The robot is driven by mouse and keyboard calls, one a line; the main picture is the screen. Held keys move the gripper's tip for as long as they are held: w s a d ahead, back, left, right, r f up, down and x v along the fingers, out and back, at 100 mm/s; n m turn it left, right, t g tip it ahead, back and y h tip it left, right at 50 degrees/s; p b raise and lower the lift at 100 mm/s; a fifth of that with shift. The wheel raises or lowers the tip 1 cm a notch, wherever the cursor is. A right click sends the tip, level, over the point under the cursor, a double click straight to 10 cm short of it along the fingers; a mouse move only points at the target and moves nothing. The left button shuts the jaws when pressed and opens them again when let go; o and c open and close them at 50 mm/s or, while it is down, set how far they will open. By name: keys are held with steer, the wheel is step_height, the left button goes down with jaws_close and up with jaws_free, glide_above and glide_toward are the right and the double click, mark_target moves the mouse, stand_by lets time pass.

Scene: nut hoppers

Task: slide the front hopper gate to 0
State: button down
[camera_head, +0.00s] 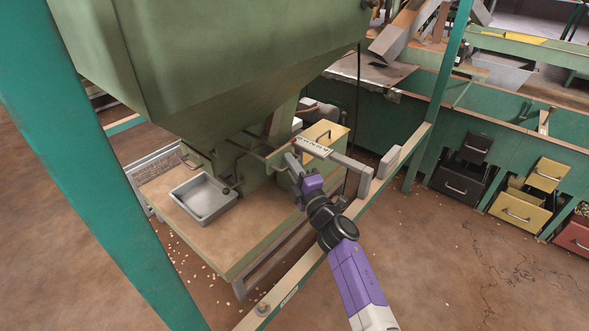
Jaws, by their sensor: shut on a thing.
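The front hopper (215,65) is a large green funnel that fills the upper left. Its gate rod (252,153) runs below the outlet toward a pale marked scale bar (313,146). My gripper (289,163) is at the near side of that bar, shut on the gate's handle end. The fingers hide most of the handle, so the exact grip does not show. The scale's figures are too small to read, so I cannot tell the gate's setting.
A grey metal tray (204,200) sits on the wooden stand top (240,226) under the hopper. A green post (95,150) stands at left and a rail (300,272) runs in front. Drawers (460,185) are at right; the floor at lower right is free.

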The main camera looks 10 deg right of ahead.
steer(key=shift+a+f, duration=0.1)
steer(key=shift+a, duration=0.05)
steer(key=c, duration=1.5)
jaws_free()
steer(key=shift+c, duration=0.2)
steer(key=p+v, duration=0.3)
steer(key=v, duration=0.4)
steer(key=shift+s, duration=0.35)
